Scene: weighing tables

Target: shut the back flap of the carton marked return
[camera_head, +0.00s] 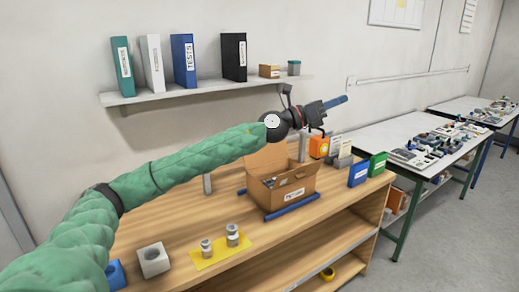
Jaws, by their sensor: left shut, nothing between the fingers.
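The brown carton (273,200) stands on the wooden table, with a white label on its front that is too small to read surely. Its back flap (266,158) stands up at the rear, its top partly behind my left arm. The carton's top is open and some grey contents (281,180) show inside. My left gripper (341,101), at the end of the green-sleeved arm, is shut and empty. In the picture it is above and to the right of the carton, apart from the flap. My right gripper is out of view.
Blue rails (305,204) lie by the carton's base. Green and blue boxes (377,164) stand to its right. Metal weights (232,235) stand on a yellow mat (207,259) at the front. A wall shelf (150,96) with binders is behind. Cluttered white tables (372,141) stand right.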

